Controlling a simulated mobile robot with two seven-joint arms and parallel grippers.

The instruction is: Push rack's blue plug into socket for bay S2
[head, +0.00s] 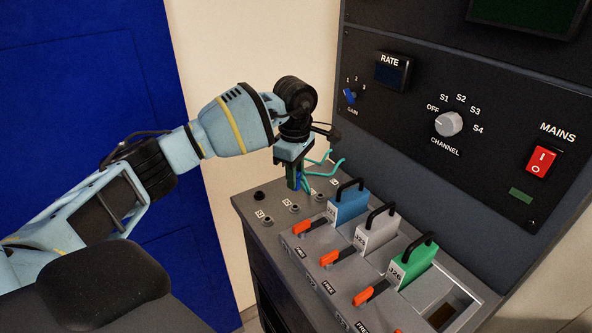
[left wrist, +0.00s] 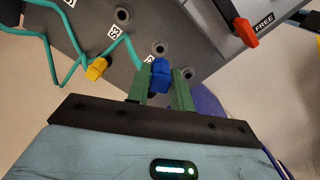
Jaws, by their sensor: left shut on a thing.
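My left gripper (head: 294,180) points down above the rack's top panel. In the left wrist view its green fingers (left wrist: 162,92) are shut on the blue plug (left wrist: 160,74), one finger on each side. The plug also shows small and dark in the head view (head: 299,183). A round socket (left wrist: 160,48) lies just beyond the plug in the wrist view, and another socket (left wrist: 189,73) is to its right. I cannot tell the plug's height above the panel. The small socket labels (left wrist: 114,32) are too blurred to read surely. My right gripper is out of view.
A yellow plug (left wrist: 97,69) on a green cable (left wrist: 125,52) is left of the blue plug. Blue, white and green (head: 412,260) handled modules stand in the rack beside orange levers (head: 330,257). The upright control panel (head: 410,100) rises behind.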

